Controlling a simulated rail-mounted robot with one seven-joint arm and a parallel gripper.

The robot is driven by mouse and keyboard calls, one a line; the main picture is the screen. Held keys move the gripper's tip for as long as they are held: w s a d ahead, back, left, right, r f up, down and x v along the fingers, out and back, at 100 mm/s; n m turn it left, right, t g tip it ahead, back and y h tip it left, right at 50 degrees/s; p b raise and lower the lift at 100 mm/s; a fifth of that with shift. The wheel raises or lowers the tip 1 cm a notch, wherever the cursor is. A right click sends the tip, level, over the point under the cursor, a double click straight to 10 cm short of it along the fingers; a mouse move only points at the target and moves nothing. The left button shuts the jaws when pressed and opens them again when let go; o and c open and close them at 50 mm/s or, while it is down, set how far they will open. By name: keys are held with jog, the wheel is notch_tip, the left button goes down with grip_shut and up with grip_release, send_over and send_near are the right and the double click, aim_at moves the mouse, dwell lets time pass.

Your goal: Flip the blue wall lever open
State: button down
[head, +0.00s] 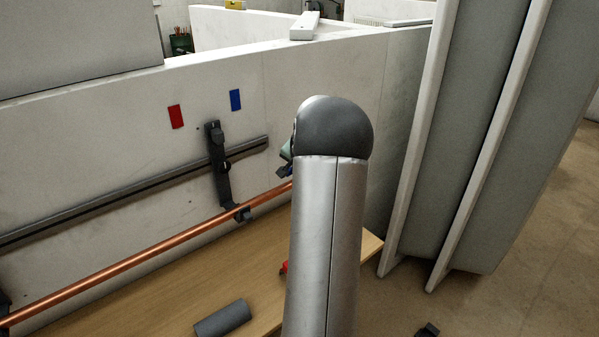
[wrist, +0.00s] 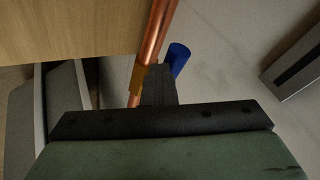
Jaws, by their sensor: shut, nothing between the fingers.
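The blue lever (wrist: 178,58) shows in the wrist view as a short blue cylinder beside the copper pipe (wrist: 158,32). A brass-coloured piece (wrist: 136,78) sits on the pipe close by. My gripper (wrist: 158,72) is shut and empty, its dark fingers reaching up to the pipe between the brass piece and the lever. The fingers partly cover the lever's lower end; I cannot tell whether they touch it. In the head view, my arm hides most of the gripper and the lever; only a small green part of the gripper's body shows left of the arm.
Red (head: 176,116) and blue (head: 235,100) markers are on the wall. A wooden bench (head: 170,287) holds a grey cylinder (head: 222,319). Tall panels (head: 470,140) stand right.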

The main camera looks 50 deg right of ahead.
jog(key=s+a+f+b+v, duration=0.1)
jog(key=b+v, duration=0.2)
jog(key=v, duration=0.9)
jog(key=shift+s+b, duration=0.4)
jog(key=shift+s, duration=0.05)
jog(key=shift+a+r, duration=0.1)
jog(key=shift+a, duration=0.05)
